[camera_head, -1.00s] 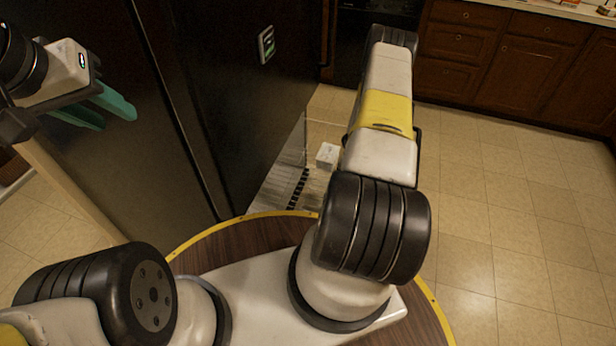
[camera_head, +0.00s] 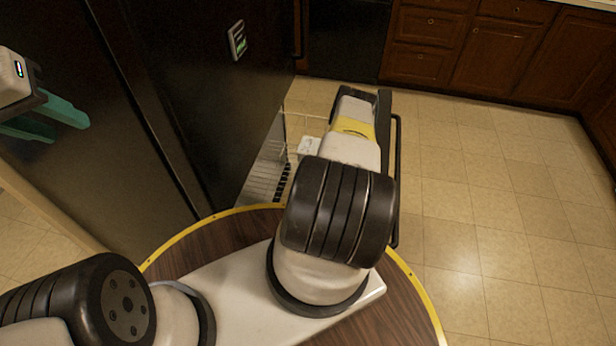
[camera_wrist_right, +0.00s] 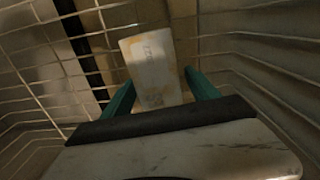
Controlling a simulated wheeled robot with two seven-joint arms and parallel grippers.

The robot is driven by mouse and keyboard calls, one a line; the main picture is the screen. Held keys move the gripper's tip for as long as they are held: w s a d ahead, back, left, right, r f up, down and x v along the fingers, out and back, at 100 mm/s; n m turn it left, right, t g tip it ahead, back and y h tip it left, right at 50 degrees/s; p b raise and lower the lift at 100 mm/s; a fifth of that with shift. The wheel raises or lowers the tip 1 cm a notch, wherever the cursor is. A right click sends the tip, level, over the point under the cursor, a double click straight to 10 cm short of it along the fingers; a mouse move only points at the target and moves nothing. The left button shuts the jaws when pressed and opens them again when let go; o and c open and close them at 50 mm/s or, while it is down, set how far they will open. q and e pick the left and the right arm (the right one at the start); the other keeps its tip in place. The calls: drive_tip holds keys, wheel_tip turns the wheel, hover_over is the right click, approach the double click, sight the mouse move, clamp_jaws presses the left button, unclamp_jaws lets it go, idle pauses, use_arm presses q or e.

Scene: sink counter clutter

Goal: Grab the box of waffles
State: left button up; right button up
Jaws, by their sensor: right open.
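A pale, box-shaped package (camera_head: 309,146) lies in a wire basket low beside the dark fridge. I take it for the box of waffles, but its label is too blurred to read. In the right wrist view the package (camera_wrist_right: 154,66) stands out ahead of and between the teal fingers of my right gripper (camera_wrist_right: 160,84). These fingers are open, and I cannot tell whether they touch it. In the head view my right arm hides that gripper. My left gripper (camera_head: 68,126) is at the left edge in front of the dark fridge door, its teal fingers apart and empty.
The wire basket (camera_wrist_right: 222,38) surrounds my right gripper, with wire walls on both sides. The dark fridge (camera_head: 215,110) rises left of my right arm. Wooden cabinets (camera_head: 495,55) line the back. The tiled floor (camera_head: 500,200) on the right is clear.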

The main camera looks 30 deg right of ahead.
clamp_jaws()
idle(0.3)
